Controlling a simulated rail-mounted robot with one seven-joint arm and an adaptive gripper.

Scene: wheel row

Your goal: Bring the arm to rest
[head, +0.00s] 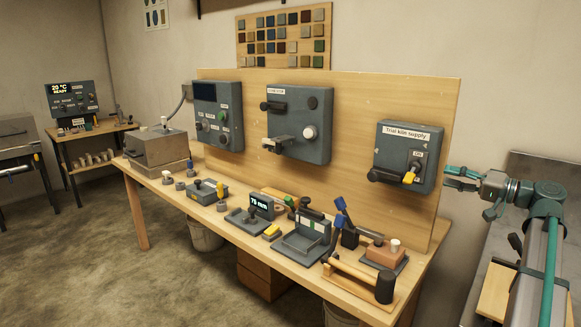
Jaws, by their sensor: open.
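My gripper (449,177) is at the right of the head view, with its teal fingers apart and empty. It points left, beside the right edge of the grey "Trial kiln supply" box (425,150) on the wooden back panel. It appears apart from the box, though the depth of the gap is hard to judge. My arm extends from the gripper to the lower right corner. The box has a dark handle and a yellow-tipped lever (409,178) on its front.
The workbench (223,232) below the panel (352,97) carries several tools and fixtures, including a display reading 75 mm (262,205) and a dark roller (385,288). Two more grey boxes hang left on the panel. A grey surface (545,167) lies behind my arm.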

